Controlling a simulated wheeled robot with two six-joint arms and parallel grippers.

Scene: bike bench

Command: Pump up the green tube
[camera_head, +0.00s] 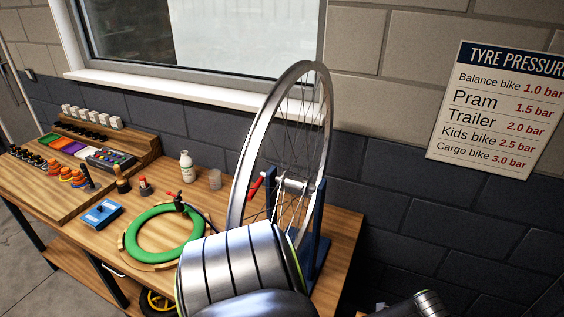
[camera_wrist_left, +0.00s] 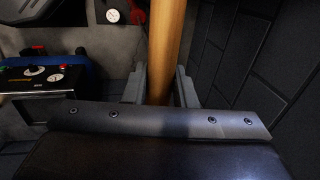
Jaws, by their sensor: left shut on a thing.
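The green tube (camera_head: 165,234) lies as a ring on the wooden bench, in a round wooden holder, in the head view. A small black fitting (camera_head: 180,204) stands at its far right edge, with a dark hose running off to the right. In the left wrist view my left gripper (camera_wrist_left: 160,92) is shut on a round wooden bar (camera_wrist_left: 165,45), with one finger on each side. The bar runs up out of the picture, and I cannot see what it belongs to. My left gripper is hidden in the head view behind my arm. My right gripper is not in view.
A bare wheel (camera_head: 309,150) stands upright in a blue stand on the bench's right. A blue box (camera_head: 102,214), a white bottle (camera_head: 187,167) and a tool board (camera_head: 70,180) are nearby. The wrist view shows a round gauge (camera_wrist_left: 113,16). A pressure sign (camera_head: 500,112) hangs right.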

